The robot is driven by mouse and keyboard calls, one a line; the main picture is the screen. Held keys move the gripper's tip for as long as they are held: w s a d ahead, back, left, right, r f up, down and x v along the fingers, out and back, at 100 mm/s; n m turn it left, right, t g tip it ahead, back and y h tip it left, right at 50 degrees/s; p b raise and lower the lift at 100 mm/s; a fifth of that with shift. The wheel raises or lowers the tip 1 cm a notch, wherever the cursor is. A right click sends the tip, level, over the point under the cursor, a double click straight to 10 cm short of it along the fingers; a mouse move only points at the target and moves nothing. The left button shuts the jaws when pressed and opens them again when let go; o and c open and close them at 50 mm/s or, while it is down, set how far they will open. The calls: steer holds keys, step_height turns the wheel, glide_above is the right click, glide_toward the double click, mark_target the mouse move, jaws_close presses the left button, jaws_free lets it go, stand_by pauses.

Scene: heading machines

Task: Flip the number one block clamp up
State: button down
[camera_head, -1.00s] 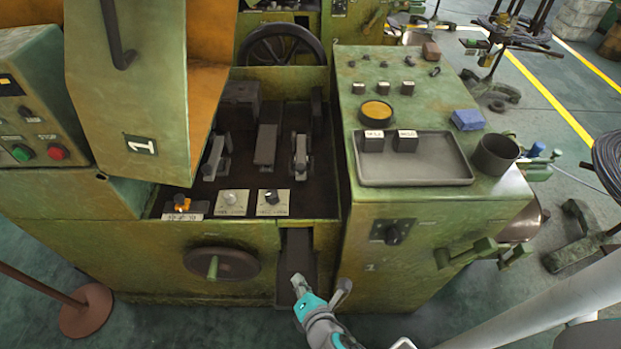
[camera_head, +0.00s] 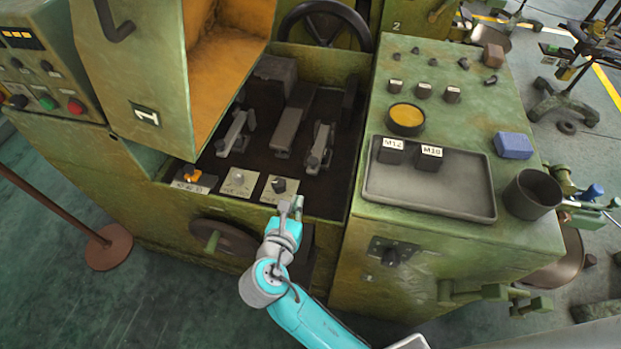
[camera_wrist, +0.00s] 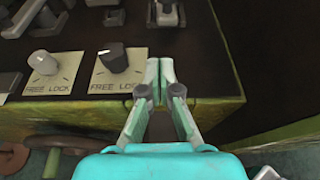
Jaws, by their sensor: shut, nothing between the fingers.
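The machine marked 1 (camera_head: 147,116) has an open bay holding a left lever clamp (camera_head: 236,133), a long middle block (camera_head: 291,125) and a right lever clamp (camera_head: 319,148). I cannot tell which one is the number one block clamp. On the front ledge are an orange knob (camera_head: 192,175), a pale knob (camera_head: 238,180) and a dark knob (camera_head: 278,185). The wrist view shows the pale knob (camera_wrist: 43,62) and dark knob (camera_wrist: 113,57) on FREE LOCK plates. My gripper (camera_head: 292,205) is shut and empty at the bay's front edge, right of the dark knob; its fingertips (camera_wrist: 159,68) meet.
The raised orange-lined cover (camera_head: 229,70) hangs over the bay's left. To the right, a cabinet holds a grey tray (camera_head: 430,200) with M12 and M10 blocks, a dark cup (camera_head: 533,194) and a blue block (camera_head: 514,145). A handwheel (camera_head: 222,240) is below the ledge.

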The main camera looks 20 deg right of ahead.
mark_target(306, 189)
steer(key=x, duration=1)
steer(key=shift+r, duration=0.1)
stand_by(0.5)
